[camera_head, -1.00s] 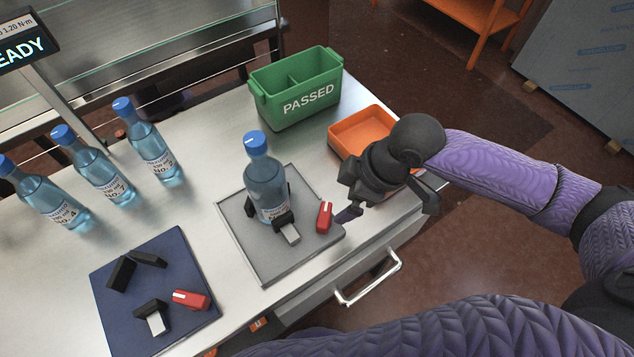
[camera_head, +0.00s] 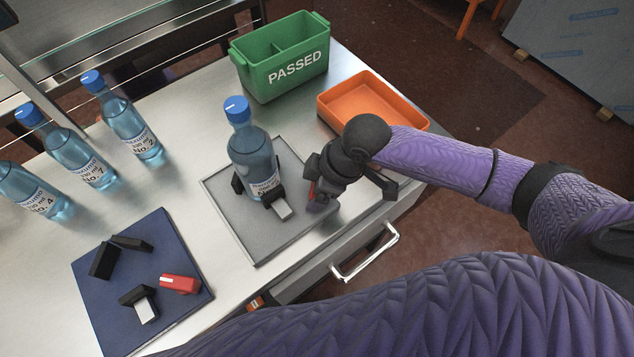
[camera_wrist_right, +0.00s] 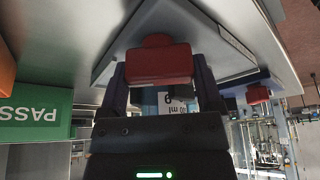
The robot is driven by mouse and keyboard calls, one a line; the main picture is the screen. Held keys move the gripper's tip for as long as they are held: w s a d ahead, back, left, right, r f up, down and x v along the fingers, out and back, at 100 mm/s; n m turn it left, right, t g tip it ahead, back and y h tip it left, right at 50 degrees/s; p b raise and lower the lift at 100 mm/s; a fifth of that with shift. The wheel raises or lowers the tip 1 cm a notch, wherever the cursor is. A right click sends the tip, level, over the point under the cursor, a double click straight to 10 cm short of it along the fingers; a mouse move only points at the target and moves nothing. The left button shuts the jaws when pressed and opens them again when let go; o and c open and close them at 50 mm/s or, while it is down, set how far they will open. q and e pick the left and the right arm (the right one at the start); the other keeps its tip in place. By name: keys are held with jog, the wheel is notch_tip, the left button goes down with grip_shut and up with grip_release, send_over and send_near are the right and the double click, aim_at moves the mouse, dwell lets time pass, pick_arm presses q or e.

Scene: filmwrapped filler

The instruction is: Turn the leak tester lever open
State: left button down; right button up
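The grey tester plate (camera_head: 255,235) holds an upright blue-capped bottle (camera_head: 252,155) between black clamp blocks, with a small white-topped block (camera_head: 280,205) in front. The red lever (camera_head: 311,190) at the plate's right side is mostly hidden behind my right gripper (camera_head: 318,198) in the head view. In the right wrist view the red lever (camera_wrist_right: 158,65) sits between the two fingers of my right gripper (camera_wrist_right: 160,80). The fingers are spread, one on each side of it; whether they touch it is unclear. My left gripper is out of view.
A blue plate (camera_head: 110,290) with black blocks and another red lever (camera_head: 179,284) lies at the left. Several bottles (camera_head: 75,160) stand behind it. A green PASSED bin (camera_head: 285,75) and an orange tray (camera_head: 335,118) stand at the back right. A drawer handle (camera_head: 365,255) sticks out in front.

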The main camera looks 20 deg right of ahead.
jog(key=c, duration=0.6)
jog(key=shift+c, duration=0.2)
